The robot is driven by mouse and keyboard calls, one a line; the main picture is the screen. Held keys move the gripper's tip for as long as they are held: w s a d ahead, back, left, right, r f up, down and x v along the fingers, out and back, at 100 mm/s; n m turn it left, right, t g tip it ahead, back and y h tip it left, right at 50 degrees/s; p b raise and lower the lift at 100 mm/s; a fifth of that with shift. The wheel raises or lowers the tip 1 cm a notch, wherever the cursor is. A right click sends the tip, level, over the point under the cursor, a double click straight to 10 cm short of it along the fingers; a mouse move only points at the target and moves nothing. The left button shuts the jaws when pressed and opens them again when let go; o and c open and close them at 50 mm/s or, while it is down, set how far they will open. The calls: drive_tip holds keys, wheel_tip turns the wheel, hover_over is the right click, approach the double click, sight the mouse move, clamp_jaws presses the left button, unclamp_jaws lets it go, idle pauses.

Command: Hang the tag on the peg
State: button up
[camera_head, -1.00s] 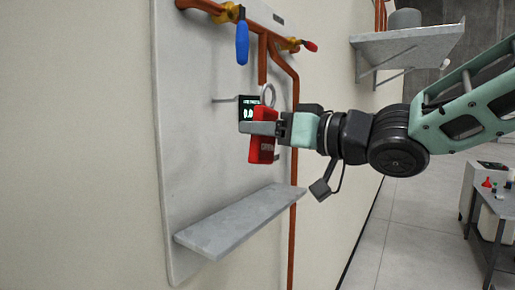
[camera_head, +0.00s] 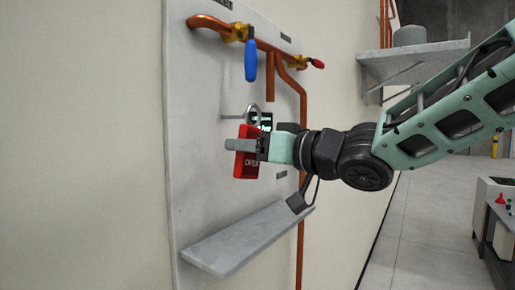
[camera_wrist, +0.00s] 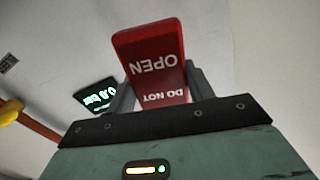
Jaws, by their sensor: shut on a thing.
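The red tag (camera_head: 244,166) has white lettering and a pale metal ring (camera_head: 252,114) at its top. In the wrist view the tag (camera_wrist: 152,62) stands between the fingers with "OPEN" and "DO NOT" upside down. My gripper (camera_head: 242,146) is shut on the tag, in front of the grey panel. The thin grey peg (camera_head: 232,117) sticks out of the panel to the left of the ring. The ring appears to overlap the peg's free end in the head view. I cannot tell whether it is around the peg or in front of it.
A small dark display (camera_head: 265,121) is behind the ring, partly hidden. Copper pipes (camera_head: 282,52) with a blue-handled valve (camera_head: 251,60) and a red-handled valve (camera_head: 317,63) run above. A grey shelf (camera_head: 245,240) juts out below the tag.

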sight(217, 150)
drive_tip(key=shift+w+a+f, duration=0.35)
drive_tip(key=shift+w+a, duration=0.4)
drive_tip(key=shift+a, duration=0.2)
drive_tip(key=shift+w+a+f, duration=0.3)
drive_tip(key=shift+w+a, duration=0.4)
drive_tip(key=shift+a, duration=0.2)
drive_tip(key=o, duration=1.1)
drive_tip(key=shift+c, duration=0.2)
drive_tip(key=shift+b, duration=0.3)
